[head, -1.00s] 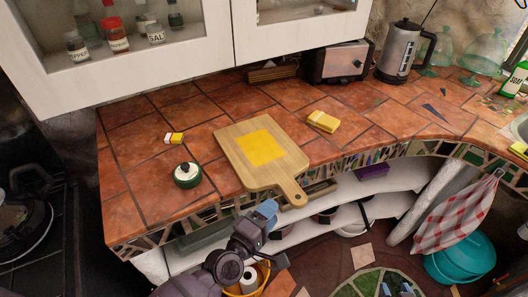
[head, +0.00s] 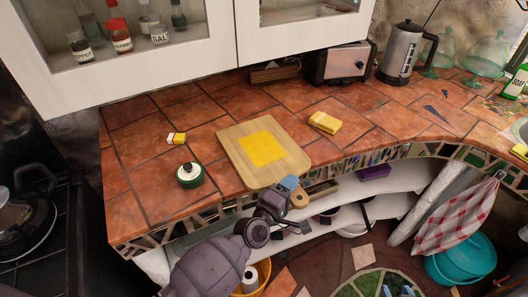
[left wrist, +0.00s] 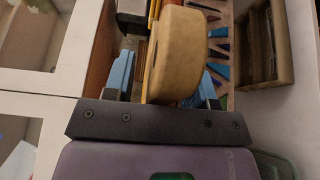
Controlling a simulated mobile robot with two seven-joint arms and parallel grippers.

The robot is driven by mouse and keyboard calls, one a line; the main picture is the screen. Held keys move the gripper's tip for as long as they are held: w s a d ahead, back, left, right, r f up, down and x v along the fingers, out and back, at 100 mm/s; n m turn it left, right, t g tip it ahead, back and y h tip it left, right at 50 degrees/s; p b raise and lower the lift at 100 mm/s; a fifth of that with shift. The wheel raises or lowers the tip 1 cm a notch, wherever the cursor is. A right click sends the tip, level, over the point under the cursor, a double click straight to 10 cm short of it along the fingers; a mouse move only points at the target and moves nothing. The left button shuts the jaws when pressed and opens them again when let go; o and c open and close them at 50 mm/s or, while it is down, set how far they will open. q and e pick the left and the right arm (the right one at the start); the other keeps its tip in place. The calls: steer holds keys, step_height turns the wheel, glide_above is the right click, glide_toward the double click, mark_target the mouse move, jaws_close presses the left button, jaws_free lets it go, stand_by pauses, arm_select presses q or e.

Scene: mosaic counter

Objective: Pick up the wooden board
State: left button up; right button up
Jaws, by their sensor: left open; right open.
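The wooden board (head: 285,138) lies flat on the tiled counter with a yellow square (head: 262,148) on it. My right gripper (head: 398,290) shows only in part at the bottom edge of the head view, low over the floor, open.
A toaster (head: 342,62) and kettle (head: 400,50) stand behind. Shelves (head: 400,201) lie below the counter edge.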

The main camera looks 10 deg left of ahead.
steer(key=shift+w+r, duration=0.1)
steer(key=shift+w, duration=0.15)
arm_select(q)
steer(key=shift+c, duration=0.9)
jaws_close()
steer(key=shift+r, duration=0.15)
arm_select(e)
steer(key=shift+s, duration=0.3)
